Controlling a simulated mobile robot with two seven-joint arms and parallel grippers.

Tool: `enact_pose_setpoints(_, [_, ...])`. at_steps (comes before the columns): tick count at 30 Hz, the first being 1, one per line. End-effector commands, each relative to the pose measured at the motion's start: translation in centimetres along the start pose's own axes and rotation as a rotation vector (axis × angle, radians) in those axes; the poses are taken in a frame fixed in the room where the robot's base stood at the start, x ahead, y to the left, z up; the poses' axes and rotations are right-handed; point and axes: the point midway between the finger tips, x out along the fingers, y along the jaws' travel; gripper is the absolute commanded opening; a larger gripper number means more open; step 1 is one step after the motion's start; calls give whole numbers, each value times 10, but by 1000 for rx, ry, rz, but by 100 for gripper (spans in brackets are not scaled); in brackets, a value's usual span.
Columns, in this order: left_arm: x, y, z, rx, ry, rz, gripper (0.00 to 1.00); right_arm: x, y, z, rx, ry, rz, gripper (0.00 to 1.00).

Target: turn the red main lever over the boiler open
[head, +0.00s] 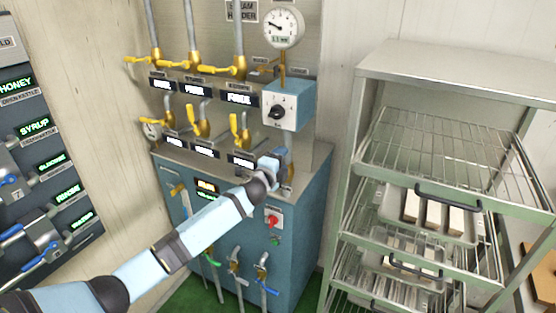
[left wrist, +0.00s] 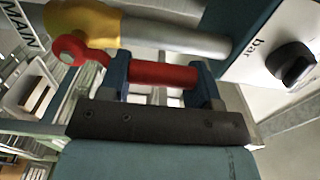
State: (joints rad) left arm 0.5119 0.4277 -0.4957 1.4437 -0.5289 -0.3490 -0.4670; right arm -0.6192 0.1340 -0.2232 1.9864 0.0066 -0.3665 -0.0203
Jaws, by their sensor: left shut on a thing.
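The red main lever (left wrist: 165,74) shows in the left wrist view, running sideways from a round red hub beside a yellow valve body (left wrist: 85,20). My left gripper (left wrist: 162,82) is shut on the lever, with one blue finger on each side of it. In the head view my left gripper (head: 275,160) is at the top right of the blue boiler cabinet (head: 312,205), under the pressure knob box (head: 290,103). The lever is hidden behind my gripper there. My right gripper is not in view.
Yellow-handled valves (head: 220,69) and pipes stand in rows left of my gripper. A pressure gauge (head: 283,27) sits above the knob box. A metal rack (head: 430,150) with trays stands close on the right. A panel of labelled taps (head: 40,150) is at the left.

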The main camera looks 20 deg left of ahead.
Motion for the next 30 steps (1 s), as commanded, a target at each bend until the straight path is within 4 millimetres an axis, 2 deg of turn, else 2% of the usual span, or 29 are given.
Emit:
enact_pose_setpoints(16, [0, 0, -2, 27, -1, -1, 15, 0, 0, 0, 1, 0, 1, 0])
enact_pose_setpoints(17, [0, 0, -2, 27, 0, -1, 64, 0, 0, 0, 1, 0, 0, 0])
enact_pose_setpoints(19, [0, 0, -2, 26, 0, -1, 80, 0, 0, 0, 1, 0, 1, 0])
enact_pose_setpoints(20, [0, 0, -2, 26, 0, -1, 83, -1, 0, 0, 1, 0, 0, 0])
enact_pose_setpoints(30, [-5, 1, -1, 24, 0, 0, 83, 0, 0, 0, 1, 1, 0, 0])
